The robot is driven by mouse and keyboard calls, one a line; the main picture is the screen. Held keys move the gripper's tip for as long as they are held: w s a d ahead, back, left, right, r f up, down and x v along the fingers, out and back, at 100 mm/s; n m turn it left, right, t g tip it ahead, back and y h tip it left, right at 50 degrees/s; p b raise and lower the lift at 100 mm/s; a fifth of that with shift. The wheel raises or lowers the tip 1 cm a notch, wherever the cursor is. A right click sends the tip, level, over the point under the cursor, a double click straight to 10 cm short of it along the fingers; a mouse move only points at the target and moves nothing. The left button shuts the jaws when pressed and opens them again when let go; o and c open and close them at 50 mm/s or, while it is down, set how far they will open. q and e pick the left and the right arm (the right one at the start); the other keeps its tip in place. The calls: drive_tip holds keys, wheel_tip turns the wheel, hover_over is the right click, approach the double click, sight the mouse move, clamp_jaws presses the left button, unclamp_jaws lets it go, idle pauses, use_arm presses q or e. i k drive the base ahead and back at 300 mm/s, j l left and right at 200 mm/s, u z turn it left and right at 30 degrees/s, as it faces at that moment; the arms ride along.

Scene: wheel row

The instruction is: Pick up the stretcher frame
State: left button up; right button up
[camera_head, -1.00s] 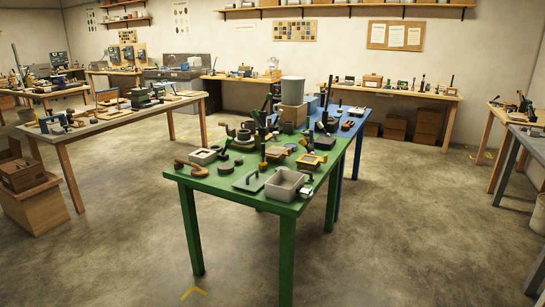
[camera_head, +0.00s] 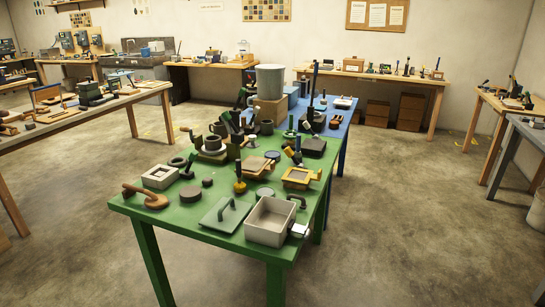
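I cannot tell for certain which object is the stretcher frame. Two frame-like things lie on the green table (camera_head: 180,212). One is a yellow square frame (camera_head: 312,184) with a brown middle and a small side handle, at the right edge. The other is a pale, thick square frame (camera_head: 160,185) with a dark opening, at the left. Neither gripper is in view.
A grey open box (camera_head: 270,237) and a green lid with a handle (camera_head: 225,214) lie at the near edge. A brown curved tool (camera_head: 152,200) lies near the left corner. A blue table (camera_head: 343,128) adjoins behind. Floor (camera_head: 420,240) is clear at right.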

sight(253, 166)
drive_tip(key=i+j+z, duration=0.2)
drive_tip(key=i+z, duration=0.25)
drive_tip(key=i, duration=0.15)
drive_tip(key=i+j+z, duration=0.45)
drive_tip(key=i, duration=0.1)
